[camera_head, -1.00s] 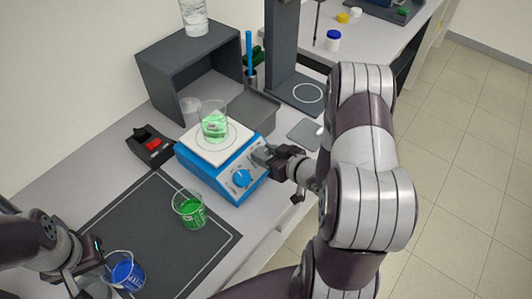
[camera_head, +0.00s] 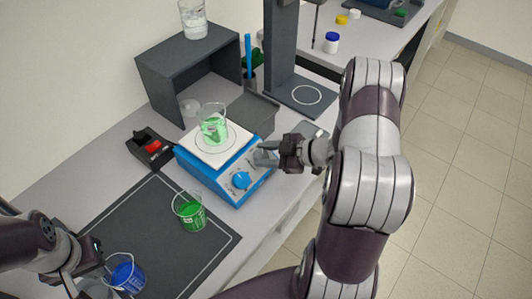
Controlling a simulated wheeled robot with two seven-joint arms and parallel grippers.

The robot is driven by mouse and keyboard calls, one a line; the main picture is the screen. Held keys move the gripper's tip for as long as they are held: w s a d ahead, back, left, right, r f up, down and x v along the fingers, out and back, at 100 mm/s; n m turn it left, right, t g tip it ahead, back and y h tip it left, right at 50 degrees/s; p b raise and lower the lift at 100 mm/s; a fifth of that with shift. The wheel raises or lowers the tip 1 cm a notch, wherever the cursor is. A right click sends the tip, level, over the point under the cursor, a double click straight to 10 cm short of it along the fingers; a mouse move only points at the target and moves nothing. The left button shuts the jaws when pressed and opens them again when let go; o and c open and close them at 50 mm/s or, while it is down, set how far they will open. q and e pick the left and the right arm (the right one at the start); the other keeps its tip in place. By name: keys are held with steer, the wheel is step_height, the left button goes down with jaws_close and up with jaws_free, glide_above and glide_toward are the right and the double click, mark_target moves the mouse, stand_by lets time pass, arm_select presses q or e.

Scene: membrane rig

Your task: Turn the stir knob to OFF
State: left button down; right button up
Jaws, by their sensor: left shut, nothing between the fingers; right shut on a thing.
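The blue stirrer hotplate (camera_head: 207,182) stands on the bench with a white top plate. A blue knob (camera_head: 241,180) shows on the left of its sloped front panel. My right gripper (camera_head: 263,156) is at the right part of that panel, shut on a second knob, which its fingers hide. I cannot read that knob's label or pointer. A beaker of pale green liquid (camera_head: 213,127) stands on the top plate. My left gripper (camera_head: 97,270) is shut and empty beside the beaker of blue liquid (camera_head: 126,274), partly cut off at lower left.
A beaker of green liquid (camera_head: 190,214) stands on the dark mat (camera_head: 152,224). A black and red device (camera_head: 150,147) lies left of the hotplate. A grey shelf (camera_head: 165,78) and a dark stand (camera_head: 281,50) are behind. The bench's front edge runs below my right arm.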

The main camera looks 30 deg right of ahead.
steer(key=n+g, duration=0.1)
steer(key=n, duration=0.1)
steer(key=n+g+p, duration=0.1)
steer(key=n, duration=0.2)
steer(key=shift+w+d+r+g+y, duration=0.1)
steer(key=shift+w+r+g+y, duration=0.05)
steer(key=shift+g+y, duration=0.25)
steer(key=n+g+p, duration=0.2)
steer(key=n, duration=0.2)
steer(key=shift+w+g, duration=0.1)
steer(key=shift+g, duration=0.2)
steer(key=shift+n, duration=0.5)
steer(key=o, duration=1.1)
steer(key=shift+c, duration=0.2)
steer(key=b+v, duration=0.2)
steer(key=v, duration=1)
steer(key=shift+d+r, duration=0.2)
steer(key=shift+r, duration=0.15)
